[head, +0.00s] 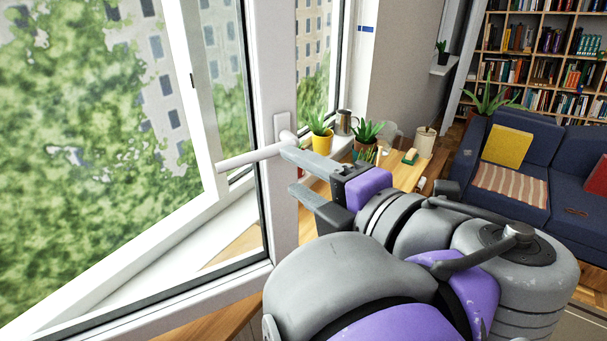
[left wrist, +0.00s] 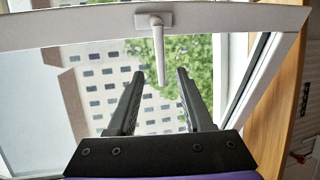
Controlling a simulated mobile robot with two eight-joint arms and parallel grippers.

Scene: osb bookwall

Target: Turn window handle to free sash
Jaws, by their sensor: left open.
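The white window handle (head: 250,156) points left, roughly level, from its plate on the white sash stile (head: 283,60). In the left wrist view the handle (left wrist: 160,50) hangs from its plate toward the gap between my fingertips. My left gripper (head: 289,170) is open, its two grey fingers at the handle's pivot end in the head view. The upper fingertip overlaps the handle's base there; I cannot tell if they touch. The left wrist view shows nothing gripped between the fingers (left wrist: 160,74). My right gripper is not in view.
Behind my gripper, a yellow pot with a plant (head: 321,140), a metal jug (head: 345,122) and another potted plant (head: 367,133) stand near the window. A wooden table (head: 408,176) is beyond. A blue sofa (head: 530,190) and bookshelves stand at right.

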